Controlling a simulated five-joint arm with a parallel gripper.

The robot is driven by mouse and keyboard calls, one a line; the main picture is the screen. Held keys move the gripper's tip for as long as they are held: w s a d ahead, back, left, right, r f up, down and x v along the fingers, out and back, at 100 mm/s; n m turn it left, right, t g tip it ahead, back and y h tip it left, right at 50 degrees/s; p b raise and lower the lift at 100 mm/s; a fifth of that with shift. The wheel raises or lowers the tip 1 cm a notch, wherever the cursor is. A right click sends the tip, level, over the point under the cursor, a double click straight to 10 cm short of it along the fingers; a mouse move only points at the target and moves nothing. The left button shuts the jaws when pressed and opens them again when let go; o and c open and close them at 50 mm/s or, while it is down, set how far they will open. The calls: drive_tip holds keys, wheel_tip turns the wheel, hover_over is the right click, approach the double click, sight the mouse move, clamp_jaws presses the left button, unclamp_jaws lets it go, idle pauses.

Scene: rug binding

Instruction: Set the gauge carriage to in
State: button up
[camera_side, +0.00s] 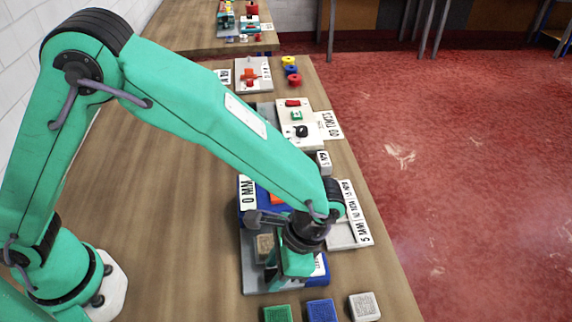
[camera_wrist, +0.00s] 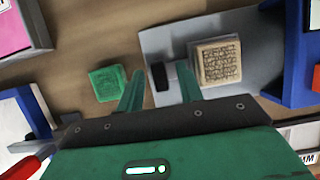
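A tan block with dark markings (camera_wrist: 216,62), which looks like the gauge carriage, sits on a grey plate (camera_wrist: 185,40). It also shows in the side view (camera_side: 264,245), left of my gripper (camera_side: 290,270). A short grey rod with a black knob (camera_wrist: 160,77) sticks out from the block's side. In the wrist view my gripper (camera_wrist: 158,88) has its two green fingers apart. The knob appears between the fingertips, and the tan block is just right of the right finger. I cannot tell whether a finger touches either. My wrist hides part of the fixture in the side view.
Green (camera_side: 277,314), blue (camera_side: 320,310) and grey (camera_side: 364,306) cubes stand at the front. A labelled grey tray (camera_side: 340,236) is to the right. The table's left side is clear.

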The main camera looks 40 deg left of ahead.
sight(269, 243)
clamp_jaws()
drive_tip(key=shift+g+h, duration=0.3)
drive_tip(key=shift+w+a, duration=2.5)
unclamp_jaws()
drive_tip(key=v, duration=0.8)
